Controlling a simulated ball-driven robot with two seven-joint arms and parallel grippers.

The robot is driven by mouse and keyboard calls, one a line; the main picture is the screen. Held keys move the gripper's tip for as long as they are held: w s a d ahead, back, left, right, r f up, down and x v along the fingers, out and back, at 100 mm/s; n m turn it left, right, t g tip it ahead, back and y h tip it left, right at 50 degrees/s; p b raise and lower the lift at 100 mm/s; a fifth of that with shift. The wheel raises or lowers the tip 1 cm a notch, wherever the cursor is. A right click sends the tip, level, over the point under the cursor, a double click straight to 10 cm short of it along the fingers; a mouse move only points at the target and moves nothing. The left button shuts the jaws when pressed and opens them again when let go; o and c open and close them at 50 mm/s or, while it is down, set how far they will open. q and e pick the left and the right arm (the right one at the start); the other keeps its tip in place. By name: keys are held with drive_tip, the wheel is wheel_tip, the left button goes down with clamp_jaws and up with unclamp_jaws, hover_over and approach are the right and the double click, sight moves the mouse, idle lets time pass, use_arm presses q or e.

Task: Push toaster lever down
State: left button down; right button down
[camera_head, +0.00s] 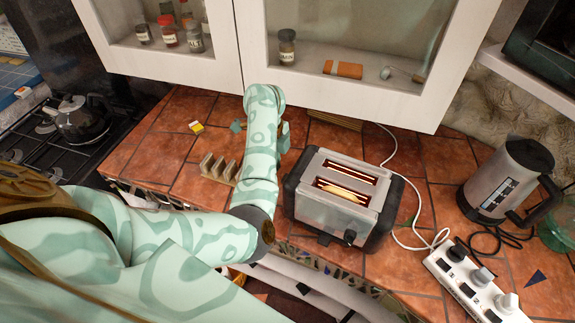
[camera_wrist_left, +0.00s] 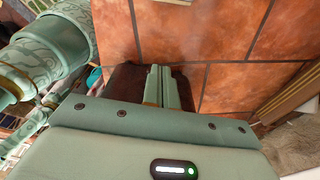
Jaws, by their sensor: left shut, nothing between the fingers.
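The silver toaster (camera_head: 325,212) with black ends stands on the tiled counter in the head view. Its two top slots glow orange, and something pale shows in the nearer slot. A black knob (camera_head: 350,237), which looks like the lever, sticks out low on the near right of its front; I cannot tell its height setting. My left arm rises to the left of the toaster, and its gripper is mostly hidden behind the forearm. In the left wrist view the left gripper (camera_wrist_left: 160,82) is shut and empty, over brown-red tiles. The toaster is not clearly seen there. My right gripper is not in view.
A slotted rack (camera_head: 217,168) stands left of my arm. A kettle (camera_head: 505,182) and a white power strip (camera_head: 470,285) with cables lie to the right. White cabinets (camera_head: 350,105) overhang the back. A stove (camera_head: 75,135) is at the left.

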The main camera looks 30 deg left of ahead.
use_arm(q)
wheel_tip(320, 180, up, 16)
drive_tip(key=a+p, duration=0.1)
drive_tip(key=p, duration=0.6)
drive_tip(key=shift+a, duration=0.35)
